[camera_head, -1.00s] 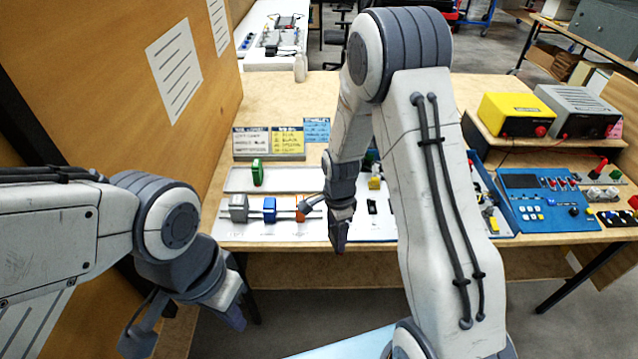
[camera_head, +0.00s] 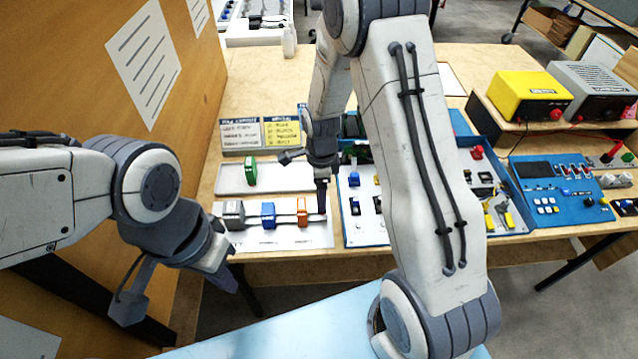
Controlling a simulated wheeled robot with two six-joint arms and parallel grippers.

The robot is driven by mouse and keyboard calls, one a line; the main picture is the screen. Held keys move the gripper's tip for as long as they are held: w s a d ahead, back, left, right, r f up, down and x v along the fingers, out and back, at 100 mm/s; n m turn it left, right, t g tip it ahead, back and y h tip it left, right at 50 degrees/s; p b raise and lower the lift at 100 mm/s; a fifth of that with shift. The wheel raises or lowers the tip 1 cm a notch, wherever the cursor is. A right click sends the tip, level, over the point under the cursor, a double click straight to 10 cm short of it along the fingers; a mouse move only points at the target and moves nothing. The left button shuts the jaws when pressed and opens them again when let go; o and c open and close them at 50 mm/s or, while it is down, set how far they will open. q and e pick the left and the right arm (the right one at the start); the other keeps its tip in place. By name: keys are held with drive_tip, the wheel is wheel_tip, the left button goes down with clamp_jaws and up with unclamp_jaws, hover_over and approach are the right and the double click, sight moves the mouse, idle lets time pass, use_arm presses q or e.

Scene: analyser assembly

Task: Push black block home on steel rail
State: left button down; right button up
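The steel rail (camera_head: 284,217) lies on a white board (camera_head: 285,237) at the table's front left. On it sit a grey block (camera_head: 233,213) at the left end, a blue block (camera_head: 268,215) and an orange block (camera_head: 302,211). I cannot make out a black block on the rail; small black pieces (camera_head: 355,206) lie in the blue-edged tray. My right gripper (camera_head: 322,208) points down at the rail's right end, just right of the orange block; contact is unclear. My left gripper (camera_head: 224,280) hangs in front of the table, away from the rail. Both grippers' finger gaps are unclear.
A green block (camera_head: 250,170) stands on a grey panel (camera_head: 220,182) behind the rail. The blue-edged tray (camera_head: 365,242) is to the right, partly hidden by my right arm. A blue control panel (camera_head: 548,195) lies farther right. A wooden wall (camera_head: 70,90) bounds the left.

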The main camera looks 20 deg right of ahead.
sight(322, 215)
drive_tip(key=shift+d+f+b, duration=0.25)
drive_tip(key=shift+f+b, duration=0.5)
drive_tip(key=shift+f, duration=0.15)
wheel_tip(322, 215, down, 2)
drive_tip(key=shift+f+b, duration=0.2)
drive_tip(key=shift+b, duration=0.85)
drive_tip(key=shift+f, duration=0.2)
drive_tip(key=shift+f+b, duration=0.3)
drive_tip(key=shift+f, duration=0.2)
drive_tip(key=shift+f, duration=0.45)
drive_tip(key=o, duration=1.3)
